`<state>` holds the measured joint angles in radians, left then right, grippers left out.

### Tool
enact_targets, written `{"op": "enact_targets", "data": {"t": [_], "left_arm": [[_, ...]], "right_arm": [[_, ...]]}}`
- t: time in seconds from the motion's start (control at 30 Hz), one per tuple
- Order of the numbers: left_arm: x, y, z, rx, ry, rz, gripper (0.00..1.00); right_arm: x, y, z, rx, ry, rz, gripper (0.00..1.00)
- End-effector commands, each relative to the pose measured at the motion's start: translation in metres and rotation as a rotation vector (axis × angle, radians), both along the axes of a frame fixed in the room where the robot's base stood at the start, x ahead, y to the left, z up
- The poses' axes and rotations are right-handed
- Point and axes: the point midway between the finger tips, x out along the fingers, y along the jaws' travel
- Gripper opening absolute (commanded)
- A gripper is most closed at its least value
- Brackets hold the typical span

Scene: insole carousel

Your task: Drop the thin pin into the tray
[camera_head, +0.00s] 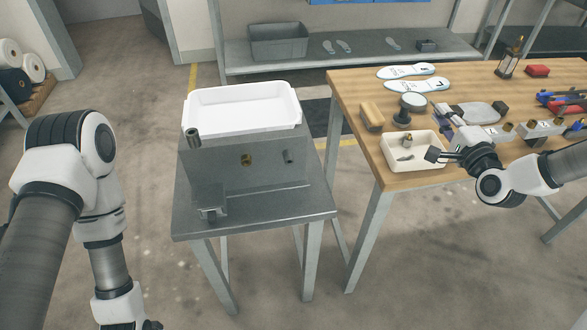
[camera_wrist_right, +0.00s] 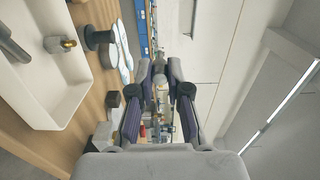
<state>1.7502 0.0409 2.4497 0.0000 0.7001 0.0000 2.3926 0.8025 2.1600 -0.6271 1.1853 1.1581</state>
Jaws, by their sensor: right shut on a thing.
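The small cream tray (camera_head: 427,164) stands at the near left corner of the wooden table. It holds a brass-coloured fitting (camera_head: 407,140) and a small grey metal piece (camera_head: 404,158). In the right wrist view the tray (camera_wrist_right: 62,108) is at the left. My right gripper (camera_head: 434,155) is at the tray's right edge, above table height. In the wrist view its fingers (camera_wrist_right: 159,88) are close together and shut on the thin pin, which is mostly hidden between them. Only a dark bit of my left gripper (camera_head: 152,325) shows at the bottom edge of the head view.
A large white bin (camera_head: 243,125) and a grey metal fixture (camera_head: 245,162) stand on the metal table (camera_head: 255,222). On the wooden table are a tan block (camera_head: 371,116), a round-topped stand (camera_head: 412,103) and white insoles (camera_head: 417,86). Floor shows between the tables.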

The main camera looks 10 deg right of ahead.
Motion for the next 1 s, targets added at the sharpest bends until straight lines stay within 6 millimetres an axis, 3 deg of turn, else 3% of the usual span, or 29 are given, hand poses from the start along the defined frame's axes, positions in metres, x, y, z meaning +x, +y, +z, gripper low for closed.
{"op": "enact_targets", "data": {"t": [0.4, 0.73, 0.77, 0.83, 1.0], "left_arm": [[0.0, 0.0, -0.042, 0.0, 0.001, -0.001, 0.52], [0.0, 0.0, -0.043, 0.0, 0.001, -0.001, 0.52], [0.0, 0.0, -0.043, 0.0, 0.001, -0.001, 0.52], [0.0, 0.0, -0.043, 0.0, 0.001, -0.001, 0.52], [0.0, 0.0, -0.043, 0.0, 0.0, -0.001, 0.52]], "right_arm": [[0.0, -0.001, -0.055, 0.0, 0.002, -0.001, 0.0], [0.0, -0.001, -0.059, 0.001, 0.0, -0.001, 0.0], [0.0, -0.001, -0.059, 0.001, 0.0, -0.001, 0.2], [0.0, -0.001, -0.059, 0.001, 0.0, -0.001, 0.44], [0.0, -0.001, -0.059, 0.001, 0.0, -0.001, 0.45]]}}
